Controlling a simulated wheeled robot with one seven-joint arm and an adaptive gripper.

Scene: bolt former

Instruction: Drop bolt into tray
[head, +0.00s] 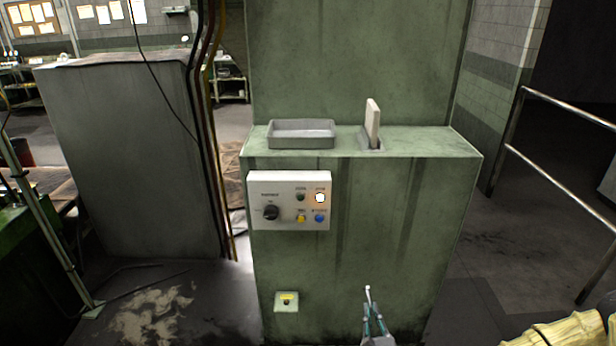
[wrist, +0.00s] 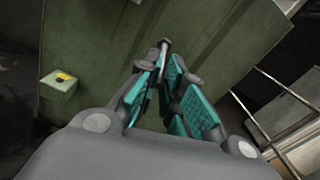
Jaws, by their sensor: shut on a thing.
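A grey shallow rectangular tray (head: 301,143) sits on the ledge of the green machine, left of centre in the head view. No bolt can be made out in it. My gripper (head: 374,318) is low in front of the machine's front face, below and right of the tray. It is shut on a small grey bolt (head: 368,291), whose end sticks up above the fingertips. In the wrist view the bolt (wrist: 164,48) stands between the tips of the teal-padded gripper fingers (wrist: 163,68); its lower part is hidden by them. The tray is not in the wrist view.
A pale upright plate (head: 373,120) stands in a grey holder on the ledge, right of the tray. A control panel (head: 289,200) and a small yellow-marked box (head: 287,301) project from the machine's front. Cables hang at left; a metal railing (head: 515,150) stands at right.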

